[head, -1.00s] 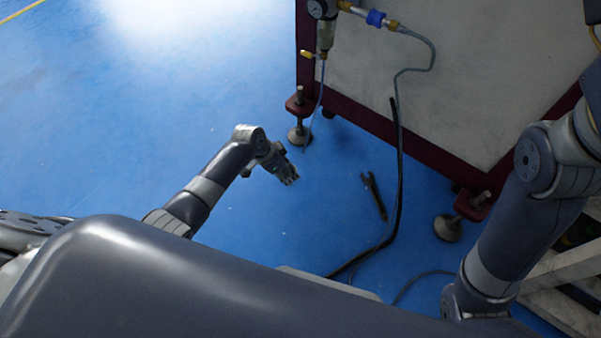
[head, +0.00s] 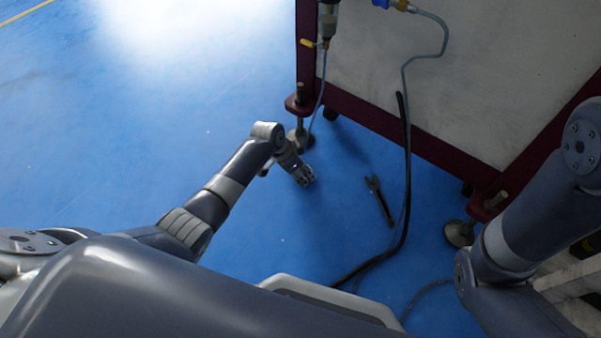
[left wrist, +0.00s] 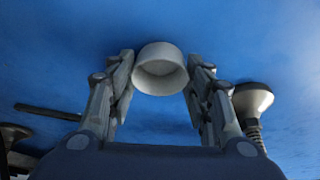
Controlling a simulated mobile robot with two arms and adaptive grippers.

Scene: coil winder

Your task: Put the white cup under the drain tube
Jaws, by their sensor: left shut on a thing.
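The white cup (left wrist: 160,70) sits between the two fingers of my left gripper (left wrist: 160,82), which is shut on it, in the left wrist view. In the head view my left gripper (head: 304,176) is low near the floor, just in front of the machine's left foot; I cannot make out the cup there. The thin drain tube (head: 322,88) hangs from the filter unit at the machine's corner, its lower end near that foot. The cup is apart from the tube in the head view. My right gripper is out of view.
The machine's round levelling foot (head: 300,138) stands close to my left gripper and also shows in the left wrist view (left wrist: 252,98). The blue floor at left is clear.

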